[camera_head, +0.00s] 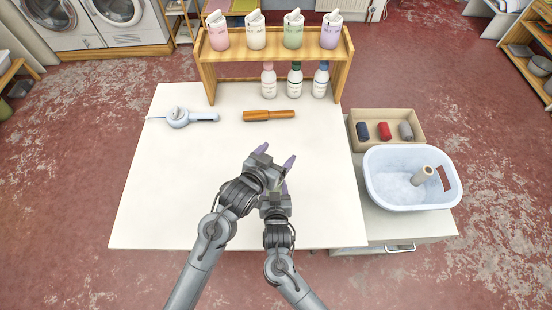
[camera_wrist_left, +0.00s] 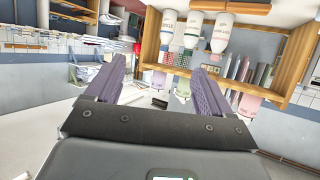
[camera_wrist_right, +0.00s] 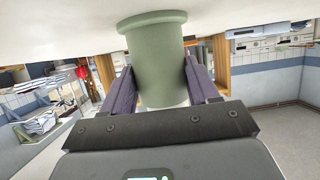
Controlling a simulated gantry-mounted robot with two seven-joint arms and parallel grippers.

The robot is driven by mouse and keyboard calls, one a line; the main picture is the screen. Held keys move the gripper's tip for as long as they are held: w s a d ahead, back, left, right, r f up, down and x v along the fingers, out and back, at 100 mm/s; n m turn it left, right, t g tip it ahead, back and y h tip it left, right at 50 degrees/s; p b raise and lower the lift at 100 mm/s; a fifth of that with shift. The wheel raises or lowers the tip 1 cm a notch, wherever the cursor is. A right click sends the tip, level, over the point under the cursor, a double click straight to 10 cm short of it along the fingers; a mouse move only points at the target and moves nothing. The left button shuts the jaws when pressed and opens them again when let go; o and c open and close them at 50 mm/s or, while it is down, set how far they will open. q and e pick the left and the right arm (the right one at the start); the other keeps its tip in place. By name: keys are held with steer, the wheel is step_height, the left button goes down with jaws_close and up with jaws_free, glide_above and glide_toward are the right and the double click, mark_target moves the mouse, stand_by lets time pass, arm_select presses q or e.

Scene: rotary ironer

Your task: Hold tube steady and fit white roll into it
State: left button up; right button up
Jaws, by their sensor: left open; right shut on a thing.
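A green tube (camera_wrist_right: 158,60) with a wide rim stands between the fingers of my right gripper (camera_wrist_right: 160,72), which is shut on it. In the right wrist view its rimmed end is against or close to the white table surface. A pale band shows at its other end; I cannot tell whether this is the white roll. In the head view the tube is hidden by my arms. My left gripper (camera_head: 277,155) is open and empty over the table, just beyond my right gripper (camera_head: 276,191).
The white table (camera_head: 160,190) is clear at the left. A wooden rack (camera_head: 205,75) with bottles, an orange-brown handled object (camera_head: 268,116) and a pale blue tool (camera_head: 180,117) are at the back. A blue basin (camera_head: 410,203) and cardboard box (camera_head: 387,114) stand at the right.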

arm_select(q)
steer(key=shift+r, duration=2.2)
arm_select(e)
steer(key=o, duration=1.2)
steer(key=shift+o, duration=0.2)
